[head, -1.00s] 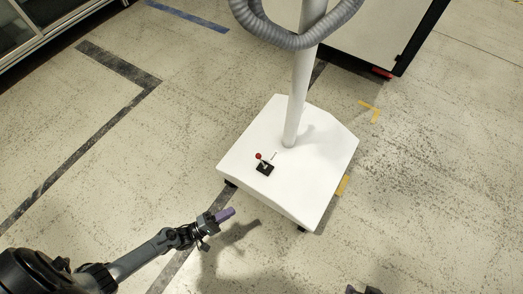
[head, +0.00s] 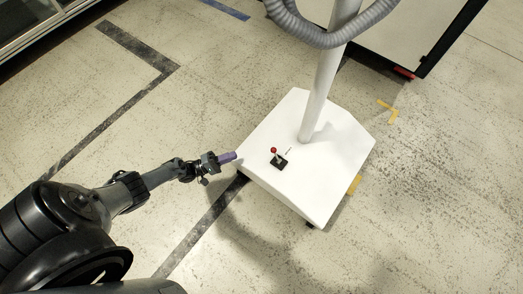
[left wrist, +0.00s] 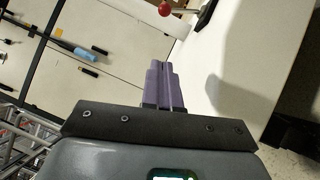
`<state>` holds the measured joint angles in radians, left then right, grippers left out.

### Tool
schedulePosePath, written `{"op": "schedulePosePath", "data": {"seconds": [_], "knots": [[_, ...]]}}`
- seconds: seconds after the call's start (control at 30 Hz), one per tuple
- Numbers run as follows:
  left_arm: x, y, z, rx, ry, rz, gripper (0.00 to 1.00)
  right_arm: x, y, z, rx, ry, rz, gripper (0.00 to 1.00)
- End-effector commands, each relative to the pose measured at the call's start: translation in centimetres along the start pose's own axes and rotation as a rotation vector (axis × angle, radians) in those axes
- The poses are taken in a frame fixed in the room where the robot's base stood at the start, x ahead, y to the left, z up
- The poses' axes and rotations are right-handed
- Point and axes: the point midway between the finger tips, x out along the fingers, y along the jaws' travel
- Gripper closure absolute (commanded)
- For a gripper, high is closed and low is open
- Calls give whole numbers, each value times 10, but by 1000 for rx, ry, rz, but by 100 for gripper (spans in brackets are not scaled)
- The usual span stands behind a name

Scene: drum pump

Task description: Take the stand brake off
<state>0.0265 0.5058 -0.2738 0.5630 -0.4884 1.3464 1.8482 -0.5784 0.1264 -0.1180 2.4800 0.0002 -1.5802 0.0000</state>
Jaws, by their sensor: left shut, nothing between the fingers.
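The stand has a white base (head: 318,190) with a white pole (head: 325,90) rising from it. On top of the base is the brake, a small lever with a red ball knob (head: 273,150) on a black plate (head: 279,163). The knob also shows at the top of the left wrist view (left wrist: 165,9). My left gripper (head: 228,157), with purple fingers, is shut and empty. It is at the left edge of the base, left of the lever and apart from it. In the left wrist view its fingers (left wrist: 163,84) are together. My right gripper does not show.
A grey corrugated hose (head: 330,38) hangs around the pole. A white cabinet with dark edges (head: 415,25) stands behind the stand. Another cabinet (head: 30,25) is at the top left. The floor left and right of the base is clear.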

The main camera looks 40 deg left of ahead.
Motion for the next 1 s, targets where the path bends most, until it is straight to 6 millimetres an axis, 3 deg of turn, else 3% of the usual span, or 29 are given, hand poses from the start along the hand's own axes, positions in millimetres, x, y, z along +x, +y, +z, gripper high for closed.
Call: {"op": "schedulePosePath", "data": {"seconds": [0.27, 0.8, 1.0], "knots": [[13, 0, 0, 0, -1, 3, 100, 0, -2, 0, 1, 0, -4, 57], [105, 0, 1, 0, -1, 3, 100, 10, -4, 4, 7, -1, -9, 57], [120, -1, 20, -1, -1, 2, 100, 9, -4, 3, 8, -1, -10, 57]]}}
